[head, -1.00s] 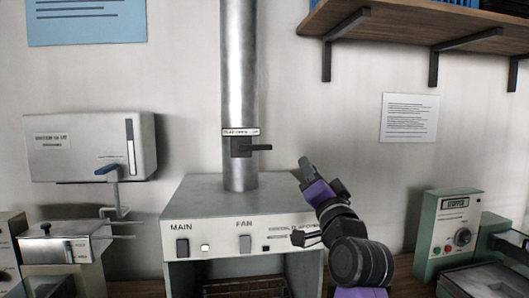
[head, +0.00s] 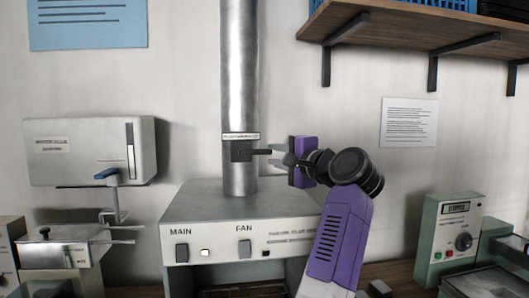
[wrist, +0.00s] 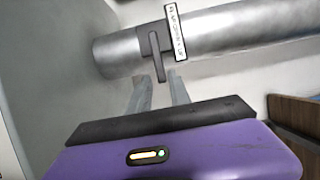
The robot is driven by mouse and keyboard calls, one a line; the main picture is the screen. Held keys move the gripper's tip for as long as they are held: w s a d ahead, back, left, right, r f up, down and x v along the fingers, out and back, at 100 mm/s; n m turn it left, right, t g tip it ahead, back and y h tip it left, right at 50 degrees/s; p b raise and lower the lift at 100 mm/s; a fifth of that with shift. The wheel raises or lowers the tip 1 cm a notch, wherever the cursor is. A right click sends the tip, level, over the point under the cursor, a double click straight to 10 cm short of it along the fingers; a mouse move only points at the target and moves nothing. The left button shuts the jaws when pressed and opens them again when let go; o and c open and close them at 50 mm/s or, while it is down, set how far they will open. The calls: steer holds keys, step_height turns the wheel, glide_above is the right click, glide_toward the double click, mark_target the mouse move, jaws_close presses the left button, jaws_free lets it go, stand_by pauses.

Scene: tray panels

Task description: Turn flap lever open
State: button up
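The flap lever (head: 259,152) is a short dark handle on a dark block on the metal flue pipe (head: 239,90). In the head view it points right, roughly level, under a small white label (head: 240,136). My gripper (head: 276,154) is at the lever's tip from the right, its fingers apart. In the wrist view the lever (wrist: 159,68) points down toward the gap between the fingers (wrist: 160,90). The fingers look open there, with the lever's end near or just between the tips. I cannot tell whether they touch it.
The pipe rises from a grey box (head: 190,210) with MAIN and FAN switches. A wall dispenser (head: 92,150) hangs on the left. A shelf (head: 420,35) with brackets is at upper right. A green device (head: 447,235) stands at lower right.

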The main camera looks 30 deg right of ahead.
mark_target(266, 152)
steer(key=shift+w+a+p, duration=0.2)
steer(key=shift+w+p, duration=0.3)
steer(key=shift+w, duration=2.55)
jaws_close()
